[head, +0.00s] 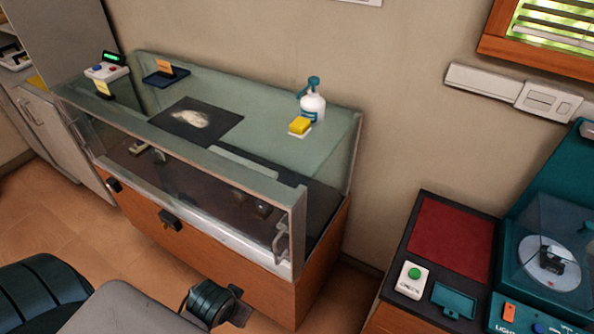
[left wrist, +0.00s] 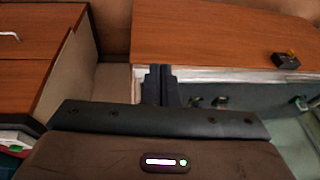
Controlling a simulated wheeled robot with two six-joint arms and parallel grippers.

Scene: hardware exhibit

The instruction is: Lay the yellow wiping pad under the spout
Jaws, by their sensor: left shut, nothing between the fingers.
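The yellow wiping pad (head: 300,125) lies on a small white block or dish on the upper glass of the display case, close to the front left of a white pump bottle (head: 313,108). The bottle stands upright. Its teal spout (head: 302,95) points left; I cannot tell whether the pad is directly beneath it. My left gripper (left wrist: 161,84) is shut and empty in the left wrist view, near the case's front edge and wooden front. Its fingers do not show clearly in the head view. My right gripper is out of view.
A black mat (head: 215,128) with a pale specimen lies left of the pad. A blue tray (head: 165,77) and control box (head: 106,70) stand farther left. A side counter (head: 395,270) is at right.

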